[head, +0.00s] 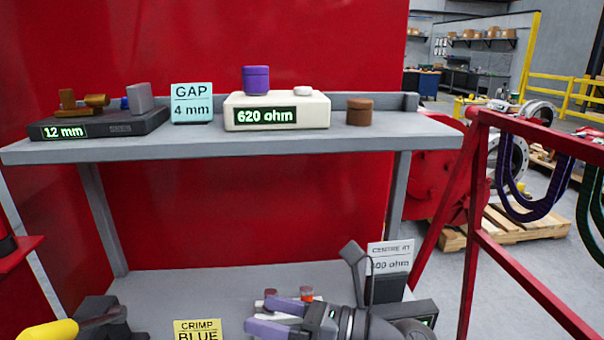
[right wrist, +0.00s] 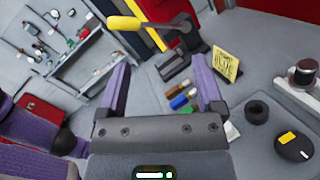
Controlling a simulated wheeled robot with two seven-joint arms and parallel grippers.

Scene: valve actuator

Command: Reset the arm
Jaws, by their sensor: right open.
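A dark lever arm with a yellow grip (head: 47,330) shows at the bottom left of the head view. In the right wrist view the yellow grip (right wrist: 122,23) is at the top, joined by a dark bar to a dark base block (right wrist: 172,64). The bar lies at a slant. My right gripper (head: 253,315) has purple fingers and is low over the bench, right of the lever and apart from it. In the right wrist view its fingers (right wrist: 160,75) are open with nothing held between them. My left gripper is not in view.
A yellow "CRIMP BLUE" card (head: 197,330) stands between lever and gripper. A "400 ohm" card (head: 390,257) is behind my gripper. The upper shelf (head: 300,144) holds a 620 ohm meter (head: 290,98), purple and brown cylinders, and a 12 mm gauge (head: 100,125). Bench behind the card is clear.

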